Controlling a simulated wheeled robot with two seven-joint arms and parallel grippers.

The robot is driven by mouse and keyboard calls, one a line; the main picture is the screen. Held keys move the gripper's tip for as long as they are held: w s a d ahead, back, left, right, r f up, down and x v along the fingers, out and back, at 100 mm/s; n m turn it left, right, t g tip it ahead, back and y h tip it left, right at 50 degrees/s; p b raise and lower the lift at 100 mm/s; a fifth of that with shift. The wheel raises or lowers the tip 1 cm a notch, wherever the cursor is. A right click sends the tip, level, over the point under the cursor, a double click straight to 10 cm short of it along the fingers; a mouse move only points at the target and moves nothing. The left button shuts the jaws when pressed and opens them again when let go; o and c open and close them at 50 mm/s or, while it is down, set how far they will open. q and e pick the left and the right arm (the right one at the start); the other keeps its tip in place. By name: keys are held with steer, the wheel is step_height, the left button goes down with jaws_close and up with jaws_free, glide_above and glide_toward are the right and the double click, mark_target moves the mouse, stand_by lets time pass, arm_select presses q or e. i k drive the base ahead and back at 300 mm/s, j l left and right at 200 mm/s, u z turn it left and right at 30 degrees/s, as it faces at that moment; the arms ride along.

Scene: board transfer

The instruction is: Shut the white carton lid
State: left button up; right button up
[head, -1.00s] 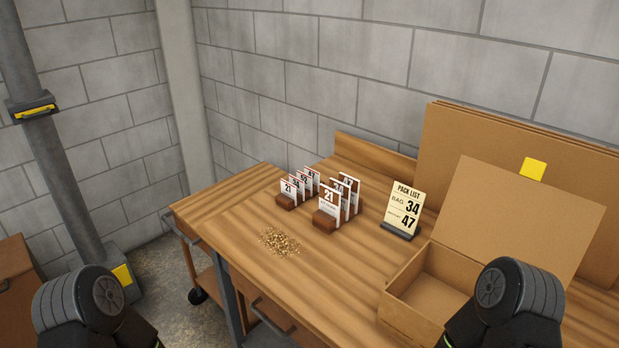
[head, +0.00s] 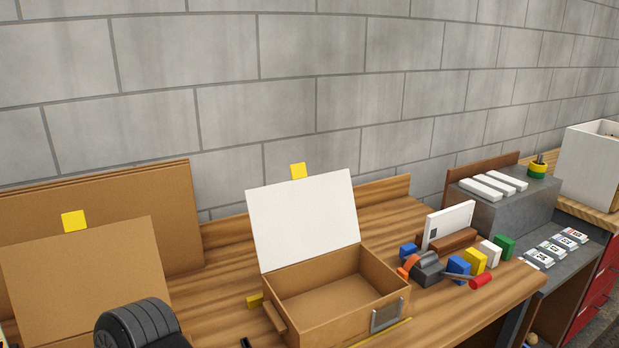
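The carton with the white lid stands on the wooden bench in the middle of the head view. Its white lid (head: 303,220) is open, standing up and leaning back from the rear edge, with a yellow tab (head: 298,170) at its top. The carton body (head: 302,329) is brown, and its visible inside looks empty. A metal-framed plate (head: 387,315) is on its right front side. Neither gripper shows; only a black arm link of mine is at the lower left.
Left stands a brown carton lid (head: 90,285), open, with cardboard sheets (head: 180,215) behind. Right of the white-lidded carton are a white panel on a brown base (head: 448,226), coloured blocks (head: 475,261) and a red-handled tool (head: 480,281). Further right is a grey block (head: 500,214) carrying white bars.

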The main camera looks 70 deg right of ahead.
mark_target(303, 218)
steer(key=z, duration=1.8)
steer(key=l, duration=0.35)
steer(key=i+l, duration=0.15)
steer(key=l, duration=0.5)
steer(key=i+z, duration=0.05)
